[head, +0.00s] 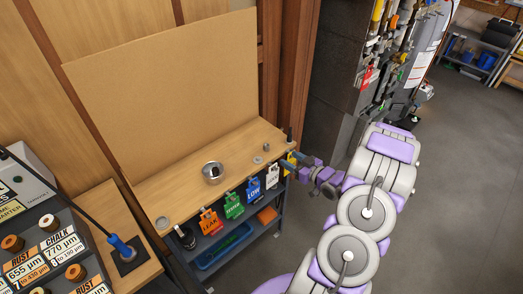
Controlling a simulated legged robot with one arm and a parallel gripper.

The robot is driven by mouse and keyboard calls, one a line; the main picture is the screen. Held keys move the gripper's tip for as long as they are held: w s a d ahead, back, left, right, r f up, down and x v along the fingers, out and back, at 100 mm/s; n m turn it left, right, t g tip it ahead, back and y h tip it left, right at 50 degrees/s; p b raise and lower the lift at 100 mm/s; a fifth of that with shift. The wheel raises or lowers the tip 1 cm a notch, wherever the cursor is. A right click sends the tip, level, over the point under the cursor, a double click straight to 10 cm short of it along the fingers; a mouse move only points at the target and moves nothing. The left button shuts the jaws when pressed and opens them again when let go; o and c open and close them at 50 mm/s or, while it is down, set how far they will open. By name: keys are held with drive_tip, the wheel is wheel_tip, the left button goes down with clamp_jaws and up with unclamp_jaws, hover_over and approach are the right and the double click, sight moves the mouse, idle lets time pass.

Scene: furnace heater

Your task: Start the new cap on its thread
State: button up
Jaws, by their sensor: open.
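My gripper (303,164) is purple and dark grey, reaches in from the right, and is just off the right end of the wooden bench top (195,192). Its jaws look apart, with nothing visible between them. A small grey disc (257,160) and a small grey ring (266,147) lie flat near the bench's right end. Either may be the cap, but they are too small to tell. A dark upright post (289,134) stands at the right back corner. I cannot make out a thread on any part.
A silver cup (212,167) stands mid-bench and a grey disc (162,222) lies at its left end. Coloured tags, including a green one (233,206), hang along the front edge. A dark cabinet with pipes (385,65) stands behind.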

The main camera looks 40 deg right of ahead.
sight(269, 148)
drive_tip(key=b+x, duration=0.2)
drive_tip(key=x, duration=1)
drive_tip(key=shift+f, duration=0.1)
drive_tip(key=x, duration=0.2)
drive_tip(key=b+x, duration=0.1)
drive_tip(key=x, duration=0.1)
drive_tip(key=shift+s+d+f, duration=0.1)
drive_tip(key=shift+d+f, duration=0.15)
drive_tip(key=shift+f, duration=0.15)
drive_tip(key=shift+w, duration=0.5)
drive_tip(key=shift+c, duration=0.4)
drive_tip(key=c, duration=1)
drive_tip(key=shift+o, duration=0.2)
drive_tip(key=shift+r, duration=0.1)
